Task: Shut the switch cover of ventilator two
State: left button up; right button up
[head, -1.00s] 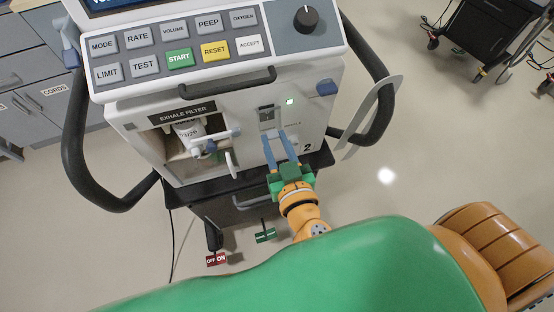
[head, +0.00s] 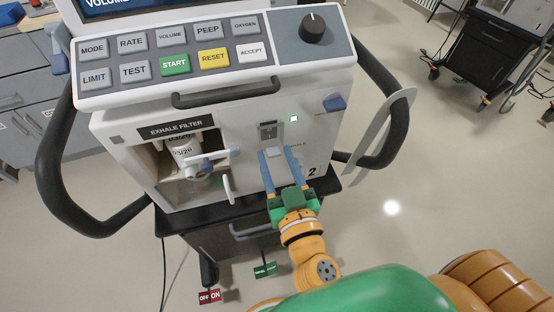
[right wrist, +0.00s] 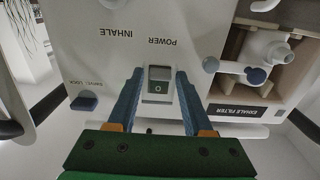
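Ventilator two (head: 240,115), white and marked with a 2, fills the middle of the head view. Its power switch (head: 268,130), in a grey frame, is on the front to the right of the filter bay. The right wrist view shows the switch (right wrist: 158,87) upside down, with an O on it. My right gripper (head: 275,150) is open, its two blue fingers pointing at the panel just below the switch. In the right wrist view the fingers (right wrist: 159,75) flank the switch with nothing visibly held. I cannot make out the switch cover clearly. My left gripper is out of view.
An open exhale filter bay (head: 190,160) with a white lever (head: 228,188) lies left of the fingers. A blue swivel lock knob (head: 334,103) is to the right. Black side handles (head: 385,140) flank the ventilator. A red off/on tag (head: 210,296) hangs below.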

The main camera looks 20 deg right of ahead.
jog(key=shift+o, duration=0.5)
jog(key=shift+f, duration=0.1)
jog(key=s+b, duration=0.2)
jog(key=s, duration=0.5)
